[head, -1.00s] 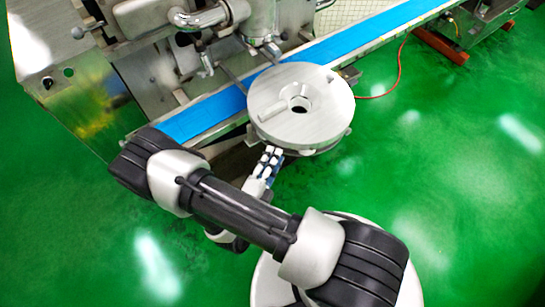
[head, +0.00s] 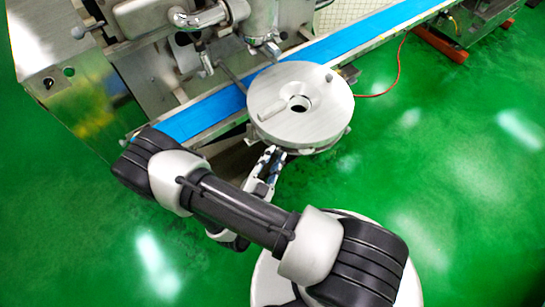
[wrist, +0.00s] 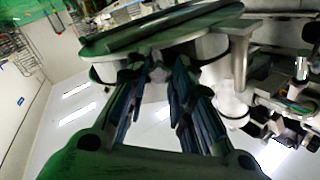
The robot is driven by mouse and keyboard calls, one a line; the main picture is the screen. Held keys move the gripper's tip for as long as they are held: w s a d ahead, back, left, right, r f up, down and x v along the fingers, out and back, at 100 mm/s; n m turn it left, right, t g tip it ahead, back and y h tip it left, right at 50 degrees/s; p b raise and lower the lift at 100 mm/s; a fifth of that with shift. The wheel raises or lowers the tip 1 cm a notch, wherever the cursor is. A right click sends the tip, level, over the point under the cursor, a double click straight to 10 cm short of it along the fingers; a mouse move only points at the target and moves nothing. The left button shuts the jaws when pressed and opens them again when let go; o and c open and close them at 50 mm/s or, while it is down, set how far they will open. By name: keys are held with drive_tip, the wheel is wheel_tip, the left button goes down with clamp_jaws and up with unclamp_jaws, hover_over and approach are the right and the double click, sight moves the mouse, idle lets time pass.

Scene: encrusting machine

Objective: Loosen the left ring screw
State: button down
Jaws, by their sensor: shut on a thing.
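The round metal disc (head: 315,120) sits in front of the blue belt, with a short bar and a central hole on top. In the wrist view its rim (wrist: 185,28) spans the top. My gripper (head: 274,152) reaches its near lower edge from the front. In the wrist view my gripper (wrist: 161,66) has its fingertips together just below the rim, shut on the left ring screw, which the fingers mostly hide. The screw's thread and how far it is turned cannot be seen.
The encrusting machine's steel body (head: 150,60) stands behind and left. The blue belt (head: 205,115) runs diagonally behind the disc. A red cable (head: 395,75) lies to the right. Green floor (head: 440,180) is clear at right and front.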

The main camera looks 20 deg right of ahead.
drive_tip(key=shift+n, duration=1)
drive_tip(key=c, duration=1.4)
unclamp_jaws()
drive_tip(key=v, duration=1.2)
